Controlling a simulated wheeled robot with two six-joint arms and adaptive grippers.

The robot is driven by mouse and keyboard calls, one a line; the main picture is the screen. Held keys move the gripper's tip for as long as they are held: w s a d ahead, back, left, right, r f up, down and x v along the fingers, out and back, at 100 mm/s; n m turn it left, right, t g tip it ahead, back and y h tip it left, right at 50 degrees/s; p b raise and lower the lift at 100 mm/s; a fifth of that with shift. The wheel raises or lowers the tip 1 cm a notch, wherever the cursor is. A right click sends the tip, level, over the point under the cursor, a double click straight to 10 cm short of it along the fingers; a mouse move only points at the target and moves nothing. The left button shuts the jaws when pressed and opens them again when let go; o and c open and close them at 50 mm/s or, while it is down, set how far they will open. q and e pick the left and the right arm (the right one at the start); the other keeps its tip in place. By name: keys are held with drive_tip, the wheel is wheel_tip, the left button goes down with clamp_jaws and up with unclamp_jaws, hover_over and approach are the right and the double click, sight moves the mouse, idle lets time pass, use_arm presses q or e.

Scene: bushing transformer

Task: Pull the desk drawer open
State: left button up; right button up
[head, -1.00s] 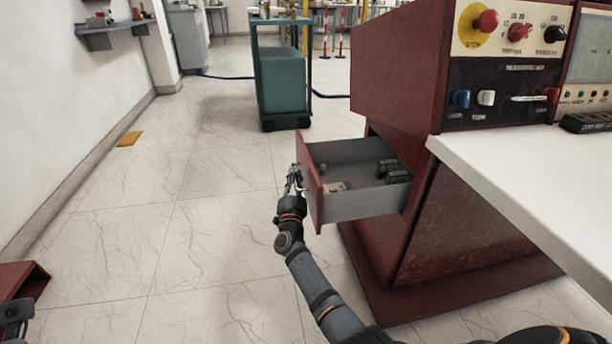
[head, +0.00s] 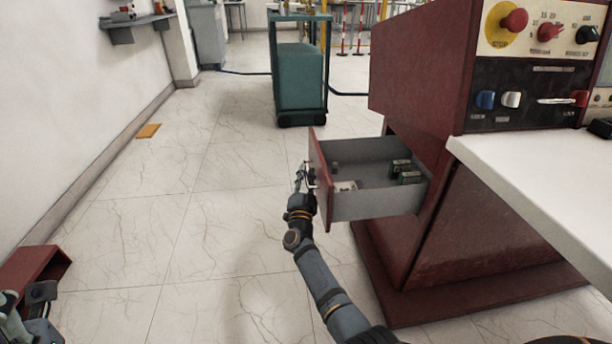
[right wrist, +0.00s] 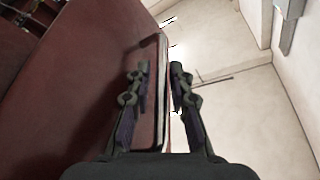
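The desk drawer (head: 375,205) stands pulled well out of the red desk (head: 415,85), with its grey inside showing. Its red front panel (head: 322,180) faces left and also shows in the right wrist view (right wrist: 90,85). My right gripper (head: 302,180) is just outside this front, at about its mid-height. My left gripper (head: 40,298) shows only partly at the lower left.
Small green boxes (head: 406,172) lie in the drawer. A white worktop (head: 540,180) juts out at the right. A teal cart (head: 300,80) stands behind on the floor. A red open box shape (head: 35,268) is at the lower left.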

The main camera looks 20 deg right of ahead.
drive_tip(key=v, duration=0.7)
drive_tip(key=shift+s, duration=0.2)
drive_tip(key=shift+a+f, duration=0.1)
drive_tip(key=shift+f, duration=0.05)
